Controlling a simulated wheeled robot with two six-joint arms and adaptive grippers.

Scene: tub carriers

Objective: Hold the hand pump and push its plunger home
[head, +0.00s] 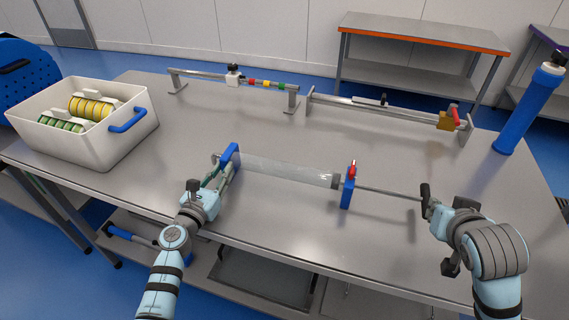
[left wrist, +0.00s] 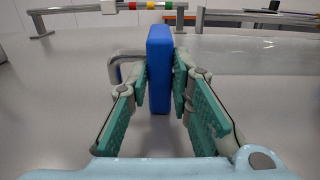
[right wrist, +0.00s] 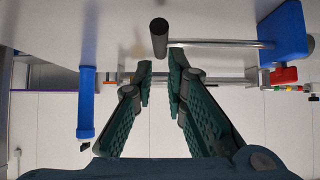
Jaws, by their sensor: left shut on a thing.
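The hand pump has a clear barrel (head: 285,172) lying across the table. A blue end block (head: 231,154) is at its left, and a second blue block (head: 347,192) with a red lever (head: 352,169) is at its right. The plunger rod (head: 388,191) extends out to the right and ends in a dark handle (head: 425,201). My left gripper (head: 226,167) is shut on the left blue block, which stands between its pads in the left wrist view (left wrist: 159,70). My right gripper (right wrist: 160,68) is open, with the handle (right wrist: 158,38) just ahead of its fingertips.
A white tub (head: 97,145) with yellow and green discs stands at the left. Two metal rail fixtures, one left (head: 205,77) and one right (head: 385,110), stand at the back. A blue cylinder (head: 527,108) stands upright at the right.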

